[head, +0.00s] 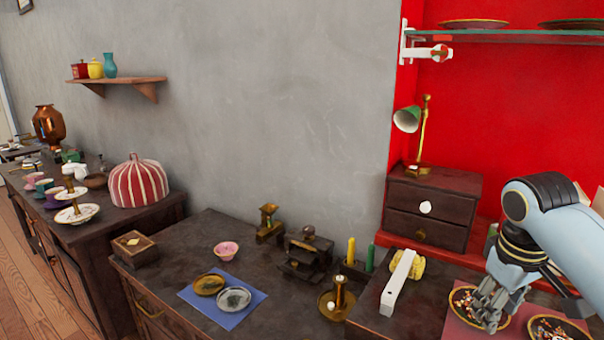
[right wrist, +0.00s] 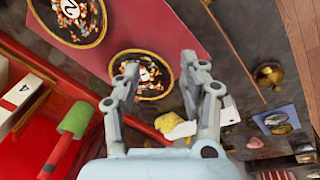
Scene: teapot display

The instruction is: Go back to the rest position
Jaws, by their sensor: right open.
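My right gripper (head: 488,312) is in the lower right of the head view, its arm coming in from the right edge. It is over a round dark plate (head: 458,299) with a gold rim and colourful bits. In the right wrist view the gripper (right wrist: 160,68) has its two fingers spread, with nothing held between them. The plate marked 1 (right wrist: 121,66) shows between and beyond the fingers. A second plate (right wrist: 52,27), marked 2, is at the upper left. Both plates are on a red mat (head: 440,328). My left gripper is not in view.
A white bar (head: 396,287) and a yellow lump (head: 418,268) lie left of the right gripper. Behind are a drawer box (head: 450,205), a green lamp (head: 407,120) and a glass shelf (head: 530,36). A brass candlestick (head: 338,300) and blue mat (head: 245,312) are further left.

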